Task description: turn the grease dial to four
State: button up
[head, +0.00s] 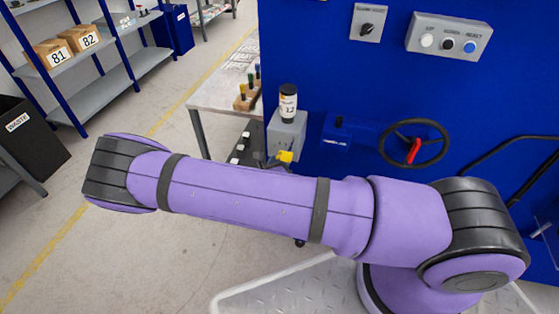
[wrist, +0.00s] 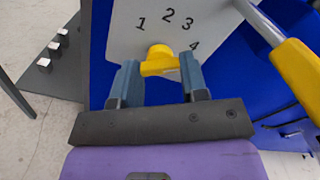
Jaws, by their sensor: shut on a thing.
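The grease dial is a yellow knob (wrist: 160,62) on a pale grey plate (wrist: 140,35) marked 1, 2, 3 and 4 in the wrist view. The numbers run in an arc above and to the right of the knob. My gripper (wrist: 161,74) is shut on the knob, one grey-blue finger on each side. I cannot tell clearly which number the knob points to. In the head view a yellow knob (head: 285,156) shows at the grey box (head: 288,132), just above my arm. My arm hides most of the area below it.
A dark labelled jar (head: 288,102) stands on the grey box. A black handwheel (head: 414,130) with a red grip is to the right on the blue machine. A yellow handle (wrist: 297,68) on a grey rod is close to the right of the gripper.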

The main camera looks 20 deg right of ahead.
jog(key=shift+m, duration=0.6)
jog(key=o, duration=0.9)
jog(key=v, duration=1.1)
jog(key=shift+w+r, duration=0.1)
